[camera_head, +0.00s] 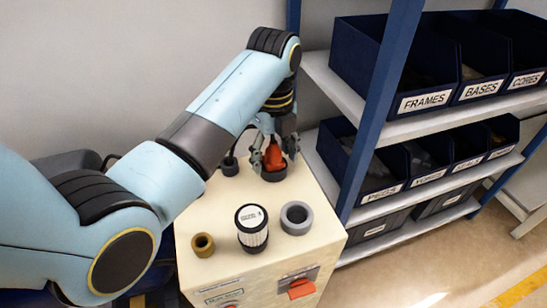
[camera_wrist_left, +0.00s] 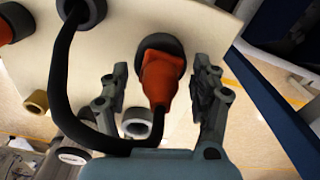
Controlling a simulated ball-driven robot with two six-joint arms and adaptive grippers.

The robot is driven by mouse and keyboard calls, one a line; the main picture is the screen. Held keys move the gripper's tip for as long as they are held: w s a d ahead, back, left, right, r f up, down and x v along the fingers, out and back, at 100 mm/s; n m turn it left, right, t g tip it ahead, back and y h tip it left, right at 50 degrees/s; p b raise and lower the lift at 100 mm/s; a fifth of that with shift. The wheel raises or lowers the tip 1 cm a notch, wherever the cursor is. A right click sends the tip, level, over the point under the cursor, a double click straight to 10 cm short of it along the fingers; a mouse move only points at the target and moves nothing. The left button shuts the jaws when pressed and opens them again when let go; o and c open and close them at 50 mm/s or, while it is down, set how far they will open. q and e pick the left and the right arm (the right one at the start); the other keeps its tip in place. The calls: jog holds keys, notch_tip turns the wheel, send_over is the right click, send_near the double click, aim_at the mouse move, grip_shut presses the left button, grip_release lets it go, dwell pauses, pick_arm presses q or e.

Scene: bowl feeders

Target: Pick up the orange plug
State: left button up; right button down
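The orange plug (camera_head: 273,156) stands in a dark round socket (camera_head: 273,174) at the back of the cream cabinet top. It also shows in the left wrist view (camera_wrist_left: 161,77), where a black cable runs from its near end. My left gripper (camera_head: 274,152) is around the plug from above. In the wrist view its two grey fingers (camera_wrist_left: 161,88) stand on either side of the plug with gaps on both sides, so it is open. My right gripper is in neither view.
On the cabinet top (camera_head: 229,204) stand a black-and-white ribbed cylinder (camera_head: 252,228), a grey ring (camera_head: 296,218) and a brown ring (camera_head: 203,244). Another dark socket (camera_head: 230,167) with a cable is left of the plug. A blue shelf rack (camera_head: 379,105) with labelled bins is at the right.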

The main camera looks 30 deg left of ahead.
pick_arm(q)
jog(key=c, duration=0.9)
grip_shut()
jog(key=shift+r, duration=0.1)
